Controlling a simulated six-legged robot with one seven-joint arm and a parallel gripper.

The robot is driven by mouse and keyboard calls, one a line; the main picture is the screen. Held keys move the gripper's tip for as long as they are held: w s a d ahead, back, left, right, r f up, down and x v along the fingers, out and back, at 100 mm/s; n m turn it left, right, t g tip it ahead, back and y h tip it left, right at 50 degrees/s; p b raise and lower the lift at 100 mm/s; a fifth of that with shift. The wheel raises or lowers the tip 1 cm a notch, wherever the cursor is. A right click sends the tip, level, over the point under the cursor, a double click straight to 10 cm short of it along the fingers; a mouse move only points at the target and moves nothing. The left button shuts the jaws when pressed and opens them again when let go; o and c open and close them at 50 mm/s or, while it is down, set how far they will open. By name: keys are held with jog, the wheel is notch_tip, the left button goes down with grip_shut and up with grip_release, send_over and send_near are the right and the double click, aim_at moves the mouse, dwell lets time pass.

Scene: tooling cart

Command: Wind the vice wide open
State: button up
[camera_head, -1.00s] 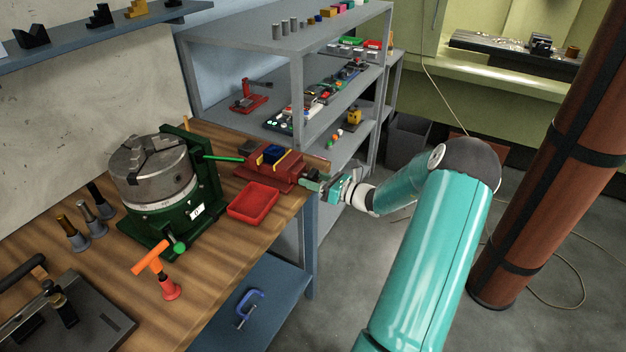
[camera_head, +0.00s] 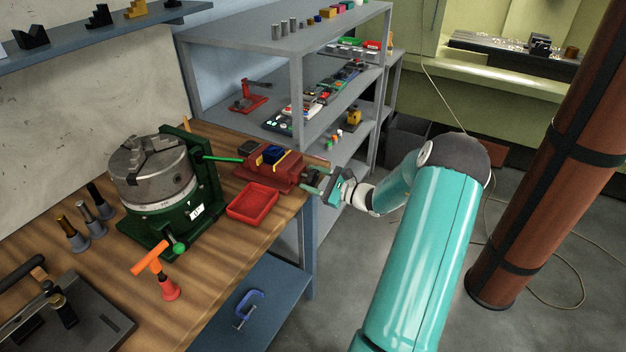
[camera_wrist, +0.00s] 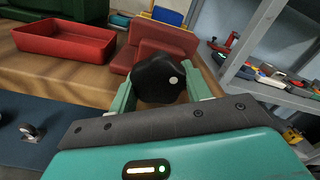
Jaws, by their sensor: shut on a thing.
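The red vice (camera_head: 268,166) sits on the wooden bench near its right end, with a blue block (camera_head: 273,154) and yellow strips at its jaws. In the wrist view the vice (camera_wrist: 165,38) stands just beyond my gripper. My gripper (camera_head: 316,181) is at the vice's right end, over the bench edge. In the wrist view my gripper (camera_wrist: 158,84) has its green fingers on either side of a black round knob (camera_wrist: 157,78) with a pale dot on its right side, shut on it. The knob hides part of the vice behind it.
A red tray (camera_head: 253,204) lies in front of the vice. A green rotary table with a grey chuck (camera_head: 150,172) stands to the left, its green-tipped handle (camera_head: 222,158) reaching toward the vice. Grey shelving (camera_head: 298,95) stands behind the bench.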

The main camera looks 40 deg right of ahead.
jog(key=n, duration=0.7)
jog(key=shift+w+r, duration=0.15)
jog(key=n, duration=0.6)
jog(key=shift+r+n, duration=0.1)
jog(key=shift+n, duration=0.3)
jog(key=n, duration=0.4)
jog(key=shift+r, duration=0.1)
jog(key=shift+a+n, duration=0.1)
jog(key=shift+n, duration=1.8)
jog(key=o, duration=0.9)
jog(key=shift+o, duration=0.3)
